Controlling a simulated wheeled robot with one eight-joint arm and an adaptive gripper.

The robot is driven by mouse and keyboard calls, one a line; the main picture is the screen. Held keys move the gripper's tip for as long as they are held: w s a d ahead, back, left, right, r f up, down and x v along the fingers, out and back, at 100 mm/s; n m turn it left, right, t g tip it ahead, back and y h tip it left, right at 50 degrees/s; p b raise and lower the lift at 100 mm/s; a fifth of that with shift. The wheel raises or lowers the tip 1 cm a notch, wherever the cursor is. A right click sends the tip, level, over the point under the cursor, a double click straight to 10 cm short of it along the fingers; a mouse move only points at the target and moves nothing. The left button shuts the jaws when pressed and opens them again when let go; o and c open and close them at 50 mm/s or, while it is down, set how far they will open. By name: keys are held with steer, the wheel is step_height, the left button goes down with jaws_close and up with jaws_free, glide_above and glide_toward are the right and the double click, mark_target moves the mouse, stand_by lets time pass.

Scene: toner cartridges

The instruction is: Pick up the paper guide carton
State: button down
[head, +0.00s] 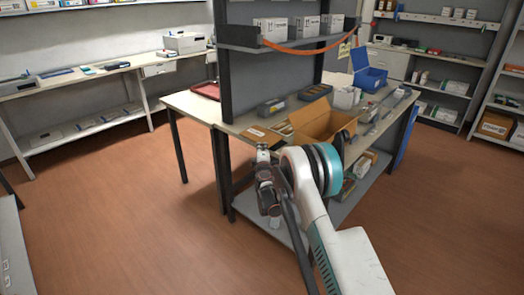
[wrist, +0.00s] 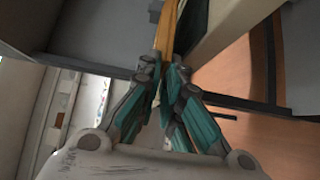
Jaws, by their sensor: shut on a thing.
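The paper guide carton looks like the flat orange-brown carton (head: 257,134) with a pale label, at the near edge of the workbench in the head view. In the wrist view an orange-brown strip of it (wrist: 167,25) runs up from between my fingertips. My gripper (wrist: 162,68) is shut on its near edge. In the head view my gripper (head: 263,150) is at the bench edge, just below the carton, partly hidden by my own wrist. I cannot tell whether the carton is lifted off the bench.
An open cardboard box (head: 318,124) stands right of the carton, close to my arm. A dark grey case (head: 271,106) lies behind it. A blue bin (head: 369,75) is farther back. An upright dark panel with a shelf (head: 280,45) rises behind the carton. The floor to the left is clear.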

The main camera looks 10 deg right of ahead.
steer(key=s+a+r, duration=0.1)
steer(key=s+r, duration=0.1)
steer(key=s, duration=0.5)
steer(key=s+a+r, duration=0.1)
steer(key=s+r, duration=0.2)
steer(key=s, duration=0.3)
steer(key=shift+s, duration=0.4)
steer(key=shift+a+r, duration=0.1)
